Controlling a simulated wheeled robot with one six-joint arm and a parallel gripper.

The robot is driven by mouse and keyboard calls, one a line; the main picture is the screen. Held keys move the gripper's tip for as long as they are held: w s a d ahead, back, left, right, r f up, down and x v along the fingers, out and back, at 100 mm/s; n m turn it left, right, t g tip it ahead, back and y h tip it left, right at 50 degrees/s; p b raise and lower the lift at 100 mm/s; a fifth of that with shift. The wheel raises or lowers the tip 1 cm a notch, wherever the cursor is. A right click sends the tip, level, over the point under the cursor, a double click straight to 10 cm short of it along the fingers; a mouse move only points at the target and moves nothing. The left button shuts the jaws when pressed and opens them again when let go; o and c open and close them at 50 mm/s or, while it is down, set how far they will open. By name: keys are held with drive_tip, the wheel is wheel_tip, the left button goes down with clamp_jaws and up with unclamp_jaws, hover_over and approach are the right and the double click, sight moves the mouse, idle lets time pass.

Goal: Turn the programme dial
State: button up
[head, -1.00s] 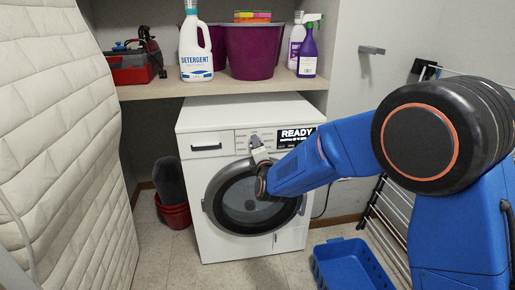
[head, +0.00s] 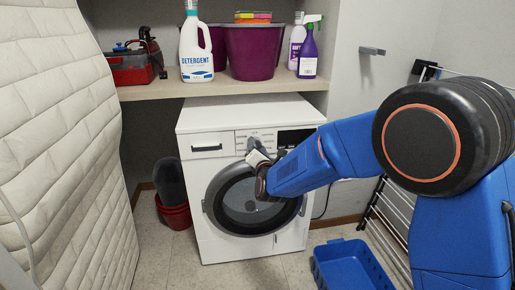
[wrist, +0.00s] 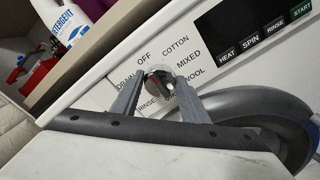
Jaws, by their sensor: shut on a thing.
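The white washing machine (head: 190,133) stands under the shelf, its round door (head: 250,203) shut. In the wrist view the programme dial (wrist: 160,82) is a small round knob ringed by the words OFF, COTTON, MIXED, WOOL, RINSE and DRAIN; one lower label is partly hidden. My gripper (wrist: 161,84) is shut on the dial, one grey finger on each side, and its wrist is tilted. In the head view my gripper (head: 257,152) is at the top of the door and hides most of the dial. The display (wrist: 235,25) is dark.
A shelf (head: 220,88) above holds a detergent bottle (head: 196,52), a purple bucket (head: 250,52), spray bottles and a red toolbox (head: 130,68). A blue basket (head: 350,265) is on the floor at right, near a drying rack. A quilted surface (head: 55,130) fills the left.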

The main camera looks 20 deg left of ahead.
drive_tip(key=shift+f, duration=0.1)
drive_tip(key=o, duration=1)
drive_tip(key=v, duration=1.7)
drive_tip(key=shift+s, duration=0.2)
